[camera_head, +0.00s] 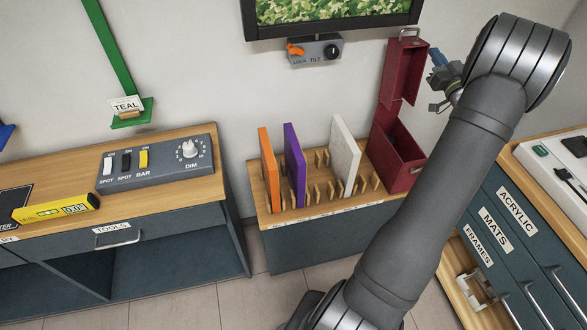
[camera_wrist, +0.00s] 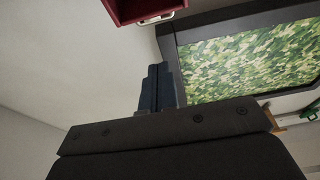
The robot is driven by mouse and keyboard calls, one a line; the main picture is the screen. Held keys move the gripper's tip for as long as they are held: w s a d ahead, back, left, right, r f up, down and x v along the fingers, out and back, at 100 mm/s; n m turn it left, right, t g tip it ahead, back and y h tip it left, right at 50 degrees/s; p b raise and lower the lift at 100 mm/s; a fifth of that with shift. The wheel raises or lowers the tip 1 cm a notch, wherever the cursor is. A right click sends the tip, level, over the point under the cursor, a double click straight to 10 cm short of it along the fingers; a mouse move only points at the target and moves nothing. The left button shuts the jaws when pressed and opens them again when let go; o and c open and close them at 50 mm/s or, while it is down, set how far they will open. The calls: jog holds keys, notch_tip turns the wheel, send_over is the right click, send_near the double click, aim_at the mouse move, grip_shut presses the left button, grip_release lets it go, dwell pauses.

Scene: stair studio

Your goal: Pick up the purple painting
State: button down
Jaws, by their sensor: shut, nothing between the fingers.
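The purple painting (camera_head: 294,179) stands upright on edge in a wooden slotted rack (camera_head: 277,216) in the head view, between an orange panel (camera_head: 268,169) and a white panel (camera_head: 344,156). My gripper (camera_head: 437,56) is up at the right, near the open red box and well above the rack, apart from the painting. Its fingers are shut and empty. In the wrist view the dark blue fingers (camera_wrist: 157,88) point toward the wall, and the painting does not show there.
The red box (camera_head: 397,153) with its lid raised stands at the rack's right end. A framed green picture (camera_head: 332,10) hangs above, with a lock and tilt control (camera_head: 314,50) below it. Labelled drawers (camera_head: 495,232) stand at right; a control panel (camera_head: 159,159) is at left.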

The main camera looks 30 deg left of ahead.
jog(key=c, duration=2.2)
grip_release()
jog(key=c, duration=1.1)
grip_release()
